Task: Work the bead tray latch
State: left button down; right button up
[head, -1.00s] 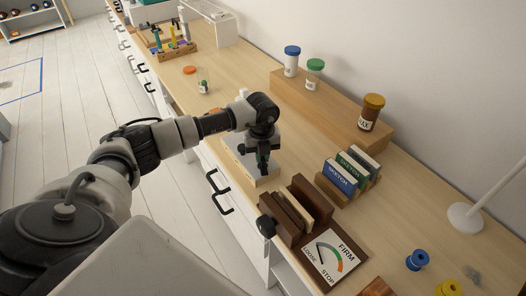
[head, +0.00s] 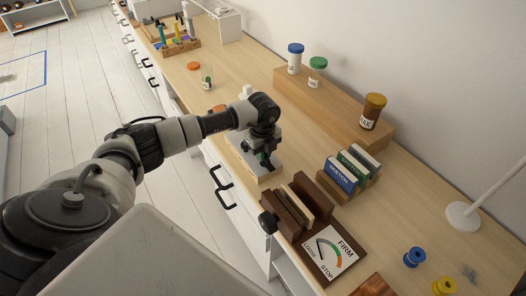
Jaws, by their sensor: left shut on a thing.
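The bead tray (head: 268,178) is a low box with a light wooden edge and a pale top, on the desk at the middle of the head view. My left gripper (head: 265,162) comes down over it from above, shut on a small part at the tray's top. That part, which I take to be the latch, is mostly hidden by the fingers and wrist, so its position cannot be told. My right gripper is not in view.
A dark wooden clamp-like stand (head: 292,212) and a LOOSE/FIRM/STOP dial card (head: 329,252) stand close in front. SKETCH boxes (head: 341,174) stand to the right. A wooden riser (head: 330,105) with lidded jars runs along the wall. An open jar (head: 207,78) stands farther back.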

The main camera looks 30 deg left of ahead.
pick_arm(q)
jog(key=c, duration=1.2)
grip_release()
jog(key=shift+o, duration=0.2)
notch_tip(320, 180, up, 11)
jog(key=shift+b, duration=0.4)
jog(key=shift+f, duration=0.15)
